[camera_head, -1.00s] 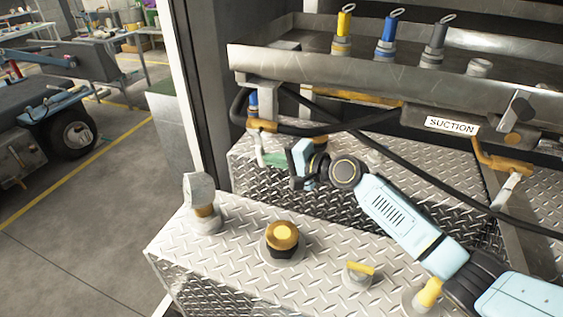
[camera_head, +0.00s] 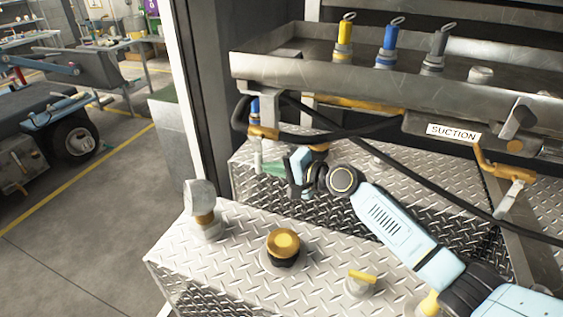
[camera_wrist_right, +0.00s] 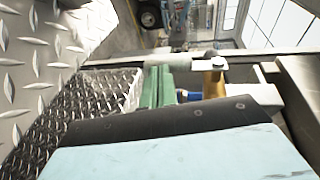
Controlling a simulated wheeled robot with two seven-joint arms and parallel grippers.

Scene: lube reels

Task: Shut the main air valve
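A brass air valve (camera_head: 263,132) with a blue fitting above it sits under the left end of the steel tray. Its pale handle (camera_head: 257,156) hangs down. My right gripper (camera_head: 268,168) reaches in from the right, its green fingertips beside the handle's lower part. In the right wrist view the green fingers (camera_wrist_right: 157,85) lie close together and look shut. The pale handle (camera_wrist_right: 182,59) crosses just beyond their tips, and the brass body (camera_wrist_right: 214,78) is to the right. Whether fingertips touch the handle is unclear. My left gripper is not in view.
Black hoses (camera_head: 340,132) hang under the steel tray (camera_head: 300,72). A second brass valve (camera_head: 505,170) sits right, below the SUCTION label (camera_head: 453,132). The front tread-plate box (camera_head: 225,250) carries a brass cap (camera_head: 283,243) and other fittings. A dark post (camera_head: 205,100) stands left of the valve.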

